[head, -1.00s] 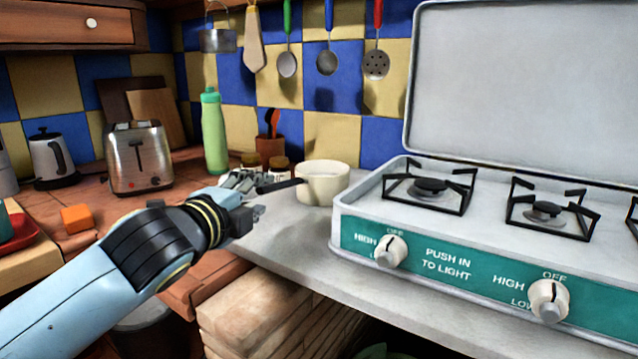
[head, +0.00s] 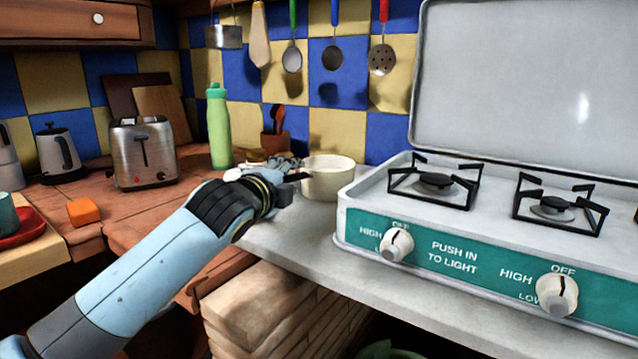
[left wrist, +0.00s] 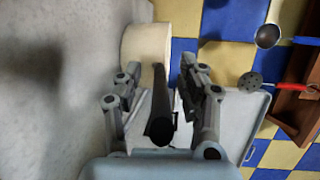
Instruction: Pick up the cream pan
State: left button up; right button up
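The cream pan (head: 326,181) stands upright on the pale counter, just left of the stove. Its black handle points left, toward my left gripper (head: 284,170). In the left wrist view the cream pan (left wrist: 146,45) is straight ahead, and its black handle (left wrist: 160,112) runs back between the two fingers of my left gripper (left wrist: 160,92). The fingers are open, one on each side of the handle, with a visible gap to each. In the head view my wrist hides part of the handle. My right gripper is not in view.
A camping stove (head: 470,262) with a raised lid stands close to the pan's right. A green bottle (head: 219,128), a utensil pot (head: 273,146) and a toaster (head: 143,154) stand to the left. Utensils hang on the tiled wall above. The counter in front of the pan is clear.

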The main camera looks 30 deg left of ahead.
pick_arm(q)
grip_shut()
dwell(0.3)
